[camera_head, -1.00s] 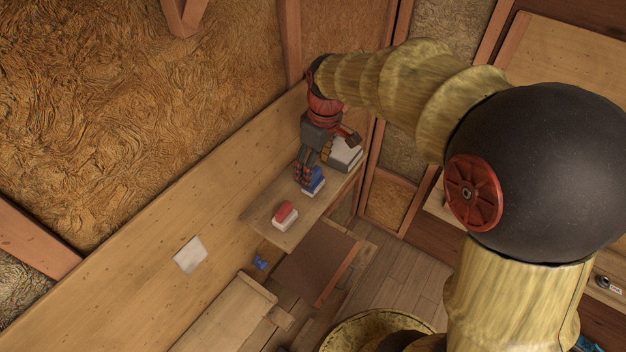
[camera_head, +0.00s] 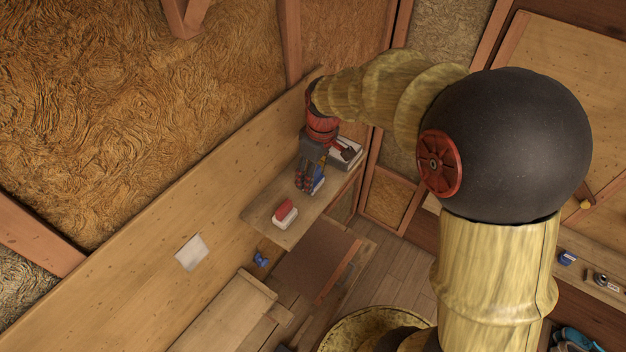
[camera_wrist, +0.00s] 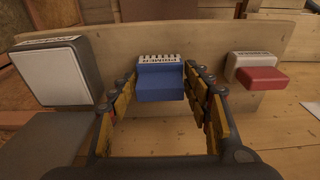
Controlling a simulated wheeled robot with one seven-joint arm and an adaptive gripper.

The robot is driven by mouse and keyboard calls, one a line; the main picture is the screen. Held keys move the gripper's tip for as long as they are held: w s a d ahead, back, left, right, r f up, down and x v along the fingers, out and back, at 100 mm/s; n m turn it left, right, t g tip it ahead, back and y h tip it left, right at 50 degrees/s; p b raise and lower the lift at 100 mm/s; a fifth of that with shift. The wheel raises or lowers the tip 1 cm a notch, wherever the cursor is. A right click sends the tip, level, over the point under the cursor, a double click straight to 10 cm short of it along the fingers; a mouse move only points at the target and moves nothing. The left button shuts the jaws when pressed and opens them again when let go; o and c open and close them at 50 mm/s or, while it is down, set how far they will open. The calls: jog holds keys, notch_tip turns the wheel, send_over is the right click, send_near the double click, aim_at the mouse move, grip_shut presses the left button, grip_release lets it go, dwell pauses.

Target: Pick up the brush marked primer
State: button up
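The brush marked primer (camera_wrist: 160,82) is a blue block with a white strip along its back edge; the strip reads PRIMER. It sits on a wooden shelf and shows partly behind my gripper in the head view (camera_head: 319,184). My gripper (camera_wrist: 160,78) is open in the wrist view, with one finger on each side of the blue block. Gaps seem to show beside the block; contact is not clear. In the head view my gripper (camera_head: 308,188) points down at the shelf, close to the block.
A red-and-white block (camera_wrist: 256,73) is to the right on the shelf (camera_head: 262,219); its label is too small to read. A grey box with a white face (camera_wrist: 68,75) stands to the left. A white sheet (camera_head: 191,252) is on the wooden surface beyond the shelf.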

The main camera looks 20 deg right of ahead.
jog(key=c, duration=0.8)
jog(key=shift+r, duration=0.1)
jog(key=shift+r, duration=0.4)
notch_tip(320, 180, up, 2)
jog(key=shift+r, duration=0.2)
jog(key=s+r, duration=0.3)
jog(key=s, duration=0.1)
jog(key=s+r+b, duration=0.1)
jog(key=s+r, duration=0.2)
jog(key=s, duration=0.2)
jog(key=s+d+r+b, duration=0.1)
jog(key=s+r, duration=0.2)
jog(key=s, duration=0.2)
jog(key=shift+d+r, duration=0.1)
jog(key=shift+r, duration=0.2)
